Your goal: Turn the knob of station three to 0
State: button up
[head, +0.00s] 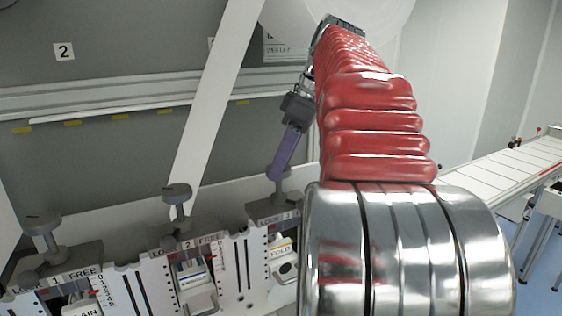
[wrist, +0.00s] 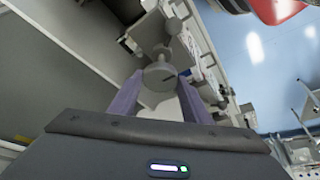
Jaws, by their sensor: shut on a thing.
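The station three knob (head: 279,172) is a grey round knob on a short stem, above the third panel, whose label (head: 282,250) reads "FOLD". My gripper (head: 283,165) comes down on this knob from above, with its purple fingers at the knob. In the wrist view, the knob (wrist: 160,76) sits between the two purple finger tips, and my gripper (wrist: 160,82) is shut on it. A dark mark shows on its top. Station three's scale is mostly hidden by my arm in the head view, so its reading cannot be told.
The station two knob (head: 177,193) and station one knob (head: 42,224) stand to the left in the same row. A white web strip (head: 215,95) runs down behind station two. A conveyor (head: 500,170) stands at the right. My red-sleeved arm covers the middle.

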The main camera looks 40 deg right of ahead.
jog(key=o, duration=1)
jog(key=shift+o, duration=0.2)
jog(key=shift+r, duration=0.1)
jog(key=v, duration=0.7)
